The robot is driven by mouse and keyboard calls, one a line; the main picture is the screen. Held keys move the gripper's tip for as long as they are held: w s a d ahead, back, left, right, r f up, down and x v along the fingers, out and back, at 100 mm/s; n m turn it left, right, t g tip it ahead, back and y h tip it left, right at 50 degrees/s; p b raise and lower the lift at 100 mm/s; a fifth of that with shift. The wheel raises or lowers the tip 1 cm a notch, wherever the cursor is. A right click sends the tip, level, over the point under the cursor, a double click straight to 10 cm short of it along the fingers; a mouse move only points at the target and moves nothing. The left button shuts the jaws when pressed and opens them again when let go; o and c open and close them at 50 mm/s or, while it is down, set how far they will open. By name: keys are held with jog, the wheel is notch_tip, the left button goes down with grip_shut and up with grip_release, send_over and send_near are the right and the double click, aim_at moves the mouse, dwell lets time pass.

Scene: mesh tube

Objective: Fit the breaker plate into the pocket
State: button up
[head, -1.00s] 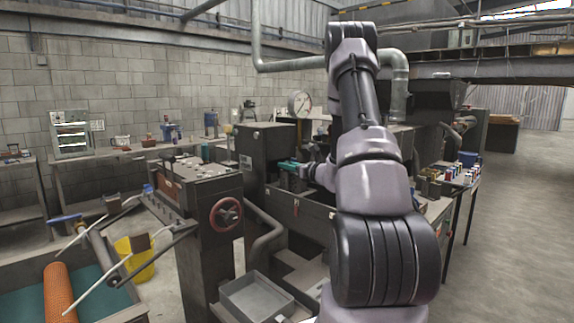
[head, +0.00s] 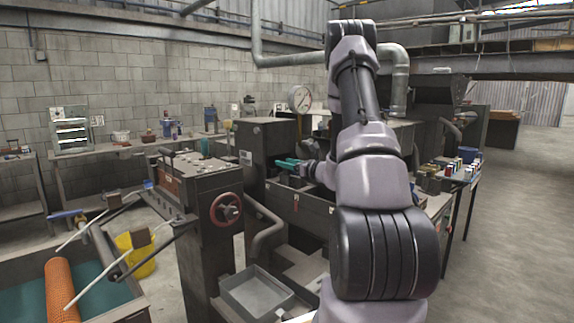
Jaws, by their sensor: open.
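My gripper (head: 287,163) has teal fingers and is at the front of the dark machine block (head: 262,142), left of my arm. It is open, and its fingers point left. I cannot make out the breaker plate or the pocket in this view. The machine parts around the gripper are small and dark, and my arm hides what lies behind it.
A machine with a red handwheel (head: 225,208) stands left of the gripper. A grey tray (head: 257,293) sits low in front. An orange mesh tube (head: 61,290) lies over a teal-lined tank at lower left. A cluttered side table (head: 458,178) stands right; the floor beyond is clear.

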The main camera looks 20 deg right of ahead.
jog(key=r+v, duration=0.1)
jog(key=v, duration=1.1)
jog(key=s+a+r+n+g+y, duration=0.25)
jog(key=a+n+g, duration=0.2)
jog(key=a, duration=0.25)
jog(key=s+a+r+n+g+y, duration=0.1)
jog(key=s+a+r+n+g, duration=0.3)
jog(key=a, duration=0.4)
jog(key=s+a+r+n+g+y, duration=0.2)
jog(key=s+a+r+n, duration=0.15)
jog(key=a+n, duration=0.3)
jog(key=s+a+r+n+g+h, duration=0.1)
jog(key=s+a+n+g+h, duration=0.25)
jog(key=s+n, duration=0.4)
jog(key=s+d+r+n+t+h, duration=0.3)
jog(key=s+r+n+t+h, duration=0.1)
jog(key=s, duration=0.4)
jog(key=shift+r+n+h, duration=0.7)
jog(key=shift+n+h, duration=0.05)
jog(key=shift+h, duration=0.35)
jog(key=shift+d, duration=0.1)
